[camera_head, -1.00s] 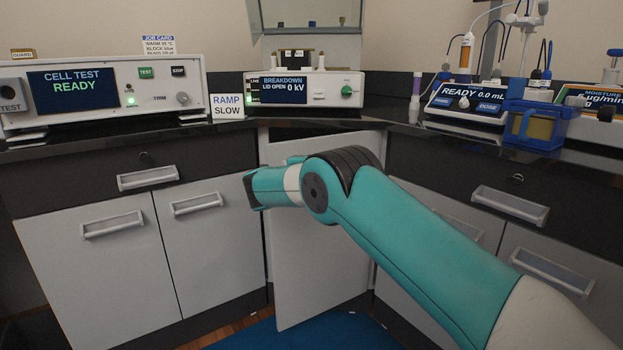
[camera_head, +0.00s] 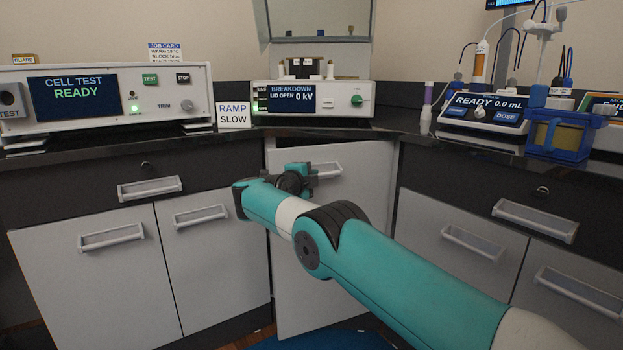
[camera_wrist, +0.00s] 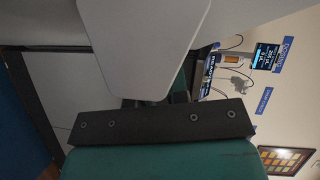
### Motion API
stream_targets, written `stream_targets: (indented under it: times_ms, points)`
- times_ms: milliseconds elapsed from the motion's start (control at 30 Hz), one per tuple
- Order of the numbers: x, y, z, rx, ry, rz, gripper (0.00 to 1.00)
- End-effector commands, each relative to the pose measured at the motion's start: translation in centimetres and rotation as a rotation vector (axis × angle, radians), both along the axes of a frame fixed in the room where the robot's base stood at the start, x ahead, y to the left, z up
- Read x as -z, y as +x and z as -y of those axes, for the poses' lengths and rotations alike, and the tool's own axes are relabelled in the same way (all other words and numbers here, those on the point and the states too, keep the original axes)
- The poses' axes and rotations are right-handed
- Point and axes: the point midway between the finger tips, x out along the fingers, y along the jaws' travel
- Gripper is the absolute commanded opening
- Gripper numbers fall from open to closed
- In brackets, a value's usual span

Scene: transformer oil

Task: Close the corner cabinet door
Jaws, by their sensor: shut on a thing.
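The light grey corner cabinet door (camera_head: 335,235) stands under the counter between the left and right cabinets. It looks ajar, though my arm hides part of it. Its metal bar handle (camera_head: 328,170) is near the top of the door. My gripper (camera_head: 312,177) is at the left part of this handle and shut on it.
Left cabinet doors (camera_head: 90,265) and right cabinet doors (camera_head: 455,245) flank the corner. The dark counter (camera_head: 400,130) above carries the breakdown tester (camera_head: 340,97), a blue-framed jar (camera_head: 560,137) and other instruments. A blue mat (camera_head: 320,342) lies on the floor.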

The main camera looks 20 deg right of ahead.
Motion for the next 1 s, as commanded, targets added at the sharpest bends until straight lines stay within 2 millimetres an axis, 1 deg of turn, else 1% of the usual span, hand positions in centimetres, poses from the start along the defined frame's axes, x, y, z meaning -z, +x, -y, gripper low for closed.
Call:
stream_targets:
  times_ms: [33,233,267,300,333,367,600,767,867,967,1000]
  points:
    - [0.1,-0.1,0.7,0.014,-0.001,-0.001,0.0]
    - [0.1,-0.1,0.6,0.015,-0.002,-0.002,0.0]
    - [0.1,-0.1,0.6,0.015,-0.002,-0.002,0.22]
    - [0.1,-0.1,0.5,0.014,-0.002,-0.002,0.31]
    - [0.1,-0.1,0.4,0.012,-0.002,-0.002,0.38]
    - [0.1,-0.1,0.4,0.011,-0.002,-0.001,0.4]
    - [0.0,0.0,-0.1,0.004,-0.001,-0.001,0.4]
    - [-0.1,-0.4,-0.6,0.002,-0.001,-0.001,0.4]
    - [-0.2,-1.0,-1.3,0.001,-0.001,-0.002,0.4]
    - [-0.4,-2.0,-2.2,0.002,-0.002,-0.003,0.4]
    - [-0.6,-2.7,-3.1,-0.001,-0.002,-0.004,0.4]
